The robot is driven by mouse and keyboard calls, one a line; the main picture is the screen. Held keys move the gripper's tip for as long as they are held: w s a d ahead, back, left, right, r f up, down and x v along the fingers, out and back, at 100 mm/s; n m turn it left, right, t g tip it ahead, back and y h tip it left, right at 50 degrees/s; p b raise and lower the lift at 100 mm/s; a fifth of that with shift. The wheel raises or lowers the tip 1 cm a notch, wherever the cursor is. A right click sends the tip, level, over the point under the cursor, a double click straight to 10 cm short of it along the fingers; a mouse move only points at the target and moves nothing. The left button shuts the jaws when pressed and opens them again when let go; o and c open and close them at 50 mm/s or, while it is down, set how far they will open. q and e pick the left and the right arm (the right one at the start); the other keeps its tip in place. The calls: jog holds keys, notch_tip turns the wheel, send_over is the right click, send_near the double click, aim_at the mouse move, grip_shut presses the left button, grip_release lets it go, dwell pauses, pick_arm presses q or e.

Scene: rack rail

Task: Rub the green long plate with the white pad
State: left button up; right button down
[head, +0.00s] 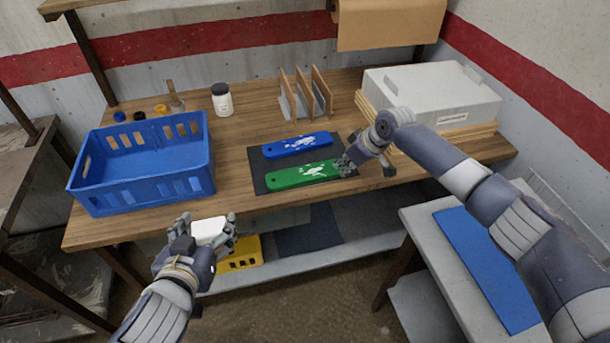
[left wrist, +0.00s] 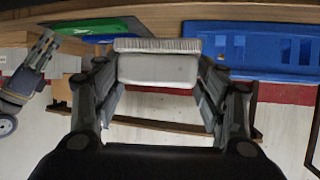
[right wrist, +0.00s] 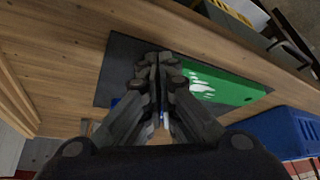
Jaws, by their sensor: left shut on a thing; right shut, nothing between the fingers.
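The green long plate (head: 301,174) lies on a dark mat (head: 263,187) on the bench, with white smears on its middle. My right gripper (head: 348,163) is shut and empty at the plate's right end. In the right wrist view its fingers (right wrist: 158,62) cover that end of the green plate (right wrist: 225,86); whether they touch it is unclear. The white pad (head: 209,230) is held in my left gripper (head: 207,232), in front of the bench's front edge, left of the plate. The pad (left wrist: 158,70) also shows between the fingers in the left wrist view.
A blue plate (head: 297,144) with white smears lies behind the green one. A blue crate (head: 145,170) stands at the bench's left. A white jar (head: 222,100), a wooden rack (head: 305,95) and a grey box (head: 432,92) stand further back.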

pick_arm(q)
jog(key=shift+f, duration=0.15)
pick_arm(e)
jog(key=shift+f, duration=0.25)
jog(key=shift+r, duration=0.1)
